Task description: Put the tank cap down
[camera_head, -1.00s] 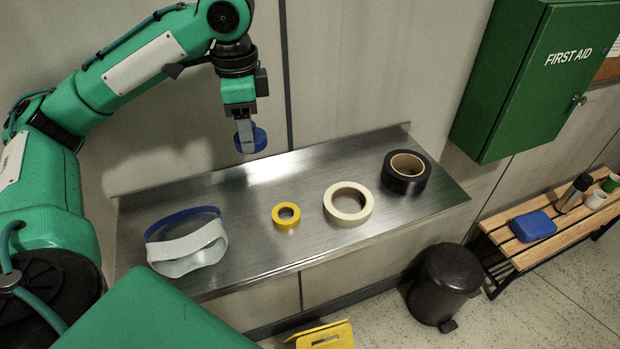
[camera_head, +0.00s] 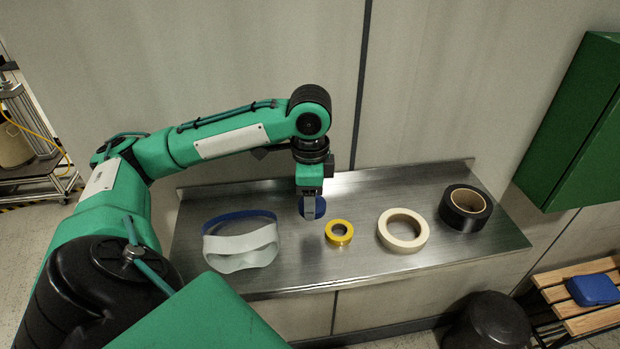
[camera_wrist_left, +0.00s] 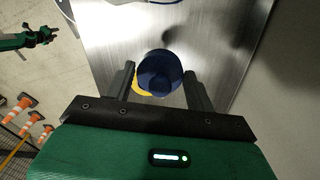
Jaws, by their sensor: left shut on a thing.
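The blue tank cap (camera_head: 320,207) is held at the fingertips of my left gripper (camera_head: 309,205), which points down over the steel bench (camera_head: 300,262). In the left wrist view the round cap (camera_wrist_left: 160,70) sits between the two dark fingers. The cap looks close above the bench, left of and behind the yellow tape roll; I cannot tell whether it touches the surface. In the left wrist view, a green arm with a dark gripper (camera_wrist_left: 46,34), which looks like my right one, shows small at the upper left; its jaw state is unclear.
On the bench are a white and blue visor-like item (camera_head: 242,247), a yellow tape roll (camera_head: 339,232), a cream tape roll (camera_head: 403,230) and a black tape roll (camera_head: 466,208). The wall rises behind the bench. Bare steel shows in front of the rolls.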

